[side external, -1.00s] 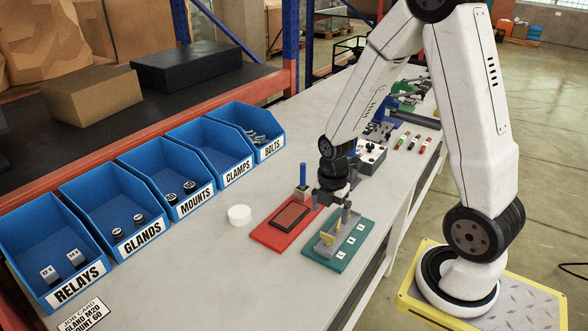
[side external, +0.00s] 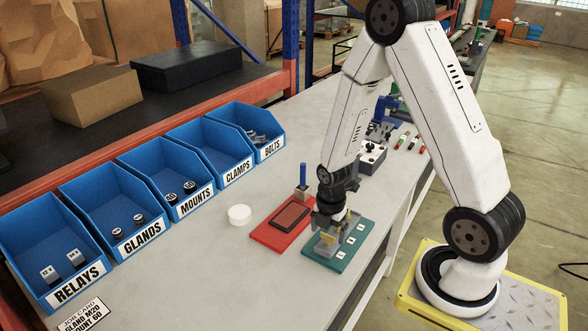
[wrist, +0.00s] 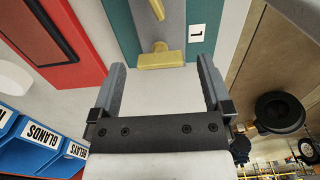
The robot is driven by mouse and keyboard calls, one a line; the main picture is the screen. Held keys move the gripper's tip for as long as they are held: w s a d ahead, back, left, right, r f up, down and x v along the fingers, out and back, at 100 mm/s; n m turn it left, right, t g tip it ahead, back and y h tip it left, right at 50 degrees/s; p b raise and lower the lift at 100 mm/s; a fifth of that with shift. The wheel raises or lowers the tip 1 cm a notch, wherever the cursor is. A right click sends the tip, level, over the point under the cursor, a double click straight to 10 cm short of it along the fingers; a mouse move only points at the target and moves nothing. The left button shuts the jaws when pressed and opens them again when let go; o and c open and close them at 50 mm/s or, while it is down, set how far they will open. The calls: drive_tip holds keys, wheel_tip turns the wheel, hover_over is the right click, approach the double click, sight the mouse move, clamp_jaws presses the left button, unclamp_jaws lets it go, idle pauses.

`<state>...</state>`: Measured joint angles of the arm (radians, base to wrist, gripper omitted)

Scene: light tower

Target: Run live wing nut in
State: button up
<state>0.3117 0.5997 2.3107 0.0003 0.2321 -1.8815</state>
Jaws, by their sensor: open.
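A teal board (side external: 318,257) with a grey block and white number labels lies on the bench. In the side view a yellow wing-shaped piece (side external: 328,238) shows at its near end, just below my gripper (side external: 330,217). In the wrist view a T-shaped yellow wing nut (wrist: 160,59) sits between the tips of my open gripper (wrist: 161,66), with a gap on each side. A label "1" (wrist: 198,35) is to its right, and another yellow piece (wrist: 157,9) lies beyond it. I cannot tell which wing nut is the live one. My gripper partly hides the board in the side view.
A red tray with a dark panel (side external: 268,238) lies left of the board, with a blue-handled tool (side external: 303,172) behind it. A white round piece (side external: 239,214) and blue bins (side external: 135,243) are further left. The near bench is mostly clear.

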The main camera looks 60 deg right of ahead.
drive_tip(key=shift+f, duration=0.5)
drive_tip(key=c, duration=1.3)
drive_tip(key=shift+m, duration=0.4)
